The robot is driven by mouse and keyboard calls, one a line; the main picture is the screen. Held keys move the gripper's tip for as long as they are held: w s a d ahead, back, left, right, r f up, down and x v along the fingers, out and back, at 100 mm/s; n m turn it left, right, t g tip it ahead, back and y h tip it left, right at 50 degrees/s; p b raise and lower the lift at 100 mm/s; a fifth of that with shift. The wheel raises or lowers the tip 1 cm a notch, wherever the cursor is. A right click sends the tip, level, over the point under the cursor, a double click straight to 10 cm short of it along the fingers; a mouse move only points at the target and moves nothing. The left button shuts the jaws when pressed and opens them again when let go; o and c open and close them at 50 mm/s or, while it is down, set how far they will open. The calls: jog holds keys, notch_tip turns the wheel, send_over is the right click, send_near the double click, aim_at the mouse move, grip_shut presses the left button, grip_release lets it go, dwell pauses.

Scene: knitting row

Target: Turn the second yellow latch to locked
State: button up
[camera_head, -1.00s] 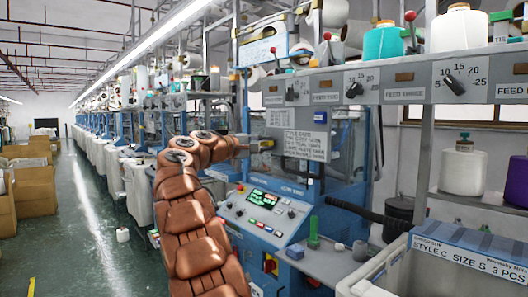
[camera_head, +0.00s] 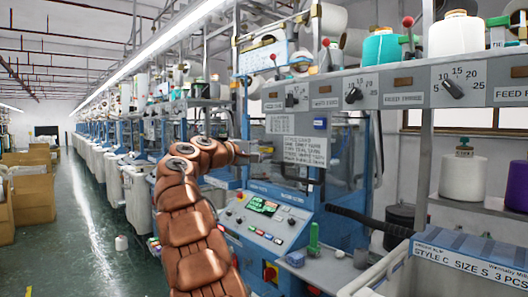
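My gripper (camera_head: 258,152) is at the end of my brown arm, in front of the near blue knitting machine (camera_head: 340,165). It is beside the left edge of a printed notice (camera_head: 305,151) on the machine's front. It is small and seen from behind and the side, so I cannot tell whether its fingers are open or shut, or whether they touch anything. I cannot make out any yellow latch; one may be hidden behind my gripper or arm.
Below my gripper is a sloping control panel (camera_head: 265,218) with a green display. A shelf of dials (camera_head: 353,95) runs above. A grey bin (camera_head: 388,273) stands at right.

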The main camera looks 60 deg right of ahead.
jog(key=shift+o, duration=0.4)
jog(key=shift+w+a, duration=0.1)
jog(key=shift+w+a, duration=0.15)
jog(key=shift+a, duration=0.4)
jog(key=v, duration=1)
jog(key=shift+a, duration=0.35)
